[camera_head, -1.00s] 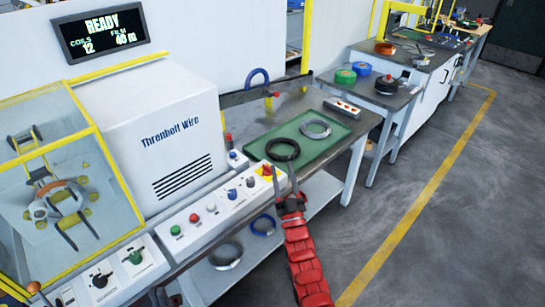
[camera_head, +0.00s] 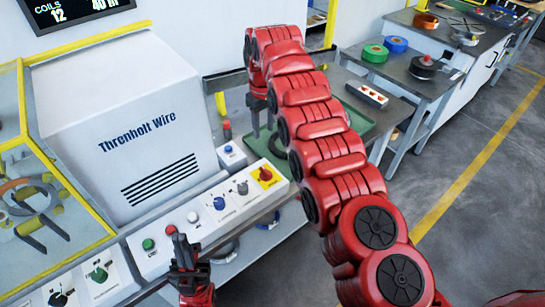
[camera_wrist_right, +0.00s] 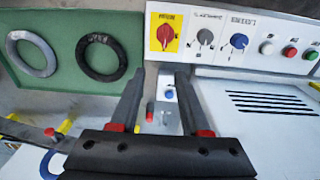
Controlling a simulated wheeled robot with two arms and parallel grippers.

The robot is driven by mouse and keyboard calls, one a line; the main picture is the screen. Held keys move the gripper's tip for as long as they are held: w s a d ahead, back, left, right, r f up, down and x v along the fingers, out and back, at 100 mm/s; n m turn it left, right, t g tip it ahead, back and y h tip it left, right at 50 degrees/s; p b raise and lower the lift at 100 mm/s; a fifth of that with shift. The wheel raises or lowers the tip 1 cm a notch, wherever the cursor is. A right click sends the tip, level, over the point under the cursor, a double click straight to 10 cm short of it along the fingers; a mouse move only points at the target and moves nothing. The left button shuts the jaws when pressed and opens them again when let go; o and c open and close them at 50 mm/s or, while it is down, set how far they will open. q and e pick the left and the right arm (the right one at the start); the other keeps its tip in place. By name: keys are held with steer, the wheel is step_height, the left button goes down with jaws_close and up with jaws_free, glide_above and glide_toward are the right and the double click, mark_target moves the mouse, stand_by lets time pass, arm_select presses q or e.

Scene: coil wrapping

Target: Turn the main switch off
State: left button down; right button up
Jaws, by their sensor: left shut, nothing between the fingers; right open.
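The main switch is a red rotary knob on a yellow plate (camera_head: 265,174), at the right end of the white control panel (camera_head: 150,262). It also shows in the right wrist view (camera_wrist_right: 166,31), upside down and beyond the fingertips. My right gripper (camera_wrist_right: 158,75) is open and empty, its dark fingers pointing toward the panel with a gap to the knob. In the head view my right arm reaches across, and its gripper (camera_head: 258,115) is behind the panel, partly hidden. My left gripper (camera_head: 180,242) is shut and empty, close to a red button at the panel's front left.
Grey and blue knobs (camera_head: 220,202) sit beside the main switch. A small box with a blue button (camera_head: 230,155) stands behind the panel. A green mat with two coils (camera_wrist_right: 72,50) lies beside it. The white machine housing (camera_head: 125,125) stands at the left.

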mark_target(265, 170)
steer(key=shift+g, duration=0.3)
steer(key=f, duration=0.5)
steer(key=s+f+b, duration=0.1)
steer(key=f, duration=0.9)
steer(key=shift+s+d+f+b, duration=0.1)
steer(key=shift+s+d+b, duration=0.1)
steer(key=shift+s+b, duration=0.1)
steer(key=shift+a+f, duration=0.15)
steer(key=shift+f, duration=0.35)
jaws_close()
